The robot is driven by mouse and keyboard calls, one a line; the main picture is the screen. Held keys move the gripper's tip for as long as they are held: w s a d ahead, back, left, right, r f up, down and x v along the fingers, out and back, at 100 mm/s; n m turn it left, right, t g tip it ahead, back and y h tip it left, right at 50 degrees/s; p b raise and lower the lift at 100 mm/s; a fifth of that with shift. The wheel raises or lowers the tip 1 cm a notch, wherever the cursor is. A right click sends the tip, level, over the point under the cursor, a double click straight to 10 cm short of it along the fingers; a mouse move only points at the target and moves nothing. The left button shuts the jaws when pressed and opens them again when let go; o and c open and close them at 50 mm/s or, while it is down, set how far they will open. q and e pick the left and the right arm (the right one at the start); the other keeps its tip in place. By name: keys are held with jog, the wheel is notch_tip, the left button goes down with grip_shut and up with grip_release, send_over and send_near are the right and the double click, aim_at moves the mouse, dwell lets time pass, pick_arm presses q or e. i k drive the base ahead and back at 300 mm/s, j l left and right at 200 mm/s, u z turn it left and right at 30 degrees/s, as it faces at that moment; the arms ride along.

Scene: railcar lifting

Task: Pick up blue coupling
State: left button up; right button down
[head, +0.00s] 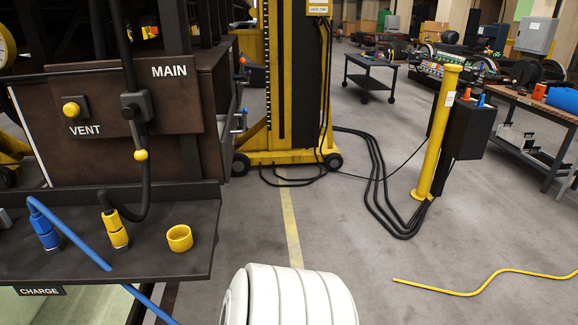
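The blue coupling (44,230) stands slightly tilted on the dark shelf (150,262) at the railcar's end, in the left of the head view. A blue hose (70,236) runs from its top, across the shelf and down over the front edge. A yellow coupling (115,232) stands to its right, with a black hose rising from it. A yellow ring-shaped cap (180,238) sits farther right on the shelf. Nothing is seen holding the blue coupling. Neither of my grippers shows in this view.
A brown panel (110,110) marked MAIN and VENT rises behind the shelf. A yellow lifting column (290,157) stands beyond. A yellow post (437,130) with a black box, black cables and a yellow hose (480,290) are on the right. Grey floor between is mostly clear.

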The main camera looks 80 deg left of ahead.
aim_at(42, 226)
jog(key=u, duration=4.25)
